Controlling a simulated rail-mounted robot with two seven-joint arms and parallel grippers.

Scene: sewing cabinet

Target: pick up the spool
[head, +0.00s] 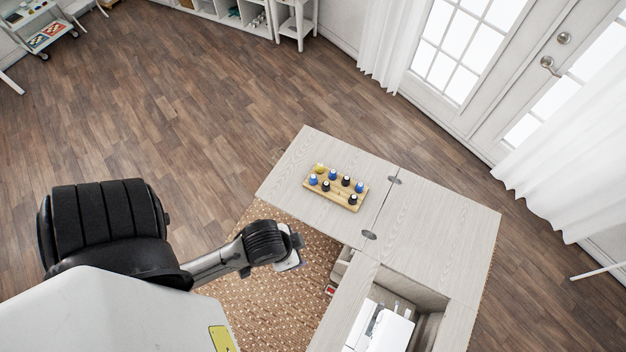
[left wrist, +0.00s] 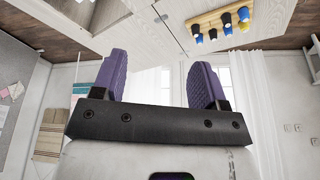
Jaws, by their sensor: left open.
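Several small spools, blue, black and yellow, stand on a wooden rack (head: 336,191) on the cabinet's left leaf. A yellow spool (head: 320,168) is at the rack's far left corner, and a blue spool (head: 313,179) is beside it. A black spool (head: 352,199) is at the near right end. The rack (left wrist: 222,19) also shows at the top of the left wrist view. My left gripper (head: 296,254) is left of and below the leaf in the head view, apart from the rack. Its purple fingers (left wrist: 160,82) are spread with nothing between them. My right gripper is not in view.
The pale wood sewing cabinet (head: 440,220) has hinged leaves and an open well with a white sewing machine (head: 384,330). A patterned rug (head: 255,300) lies beneath. White curtains (head: 570,140) and glazed doors are at the right. The leaf around the rack is clear.

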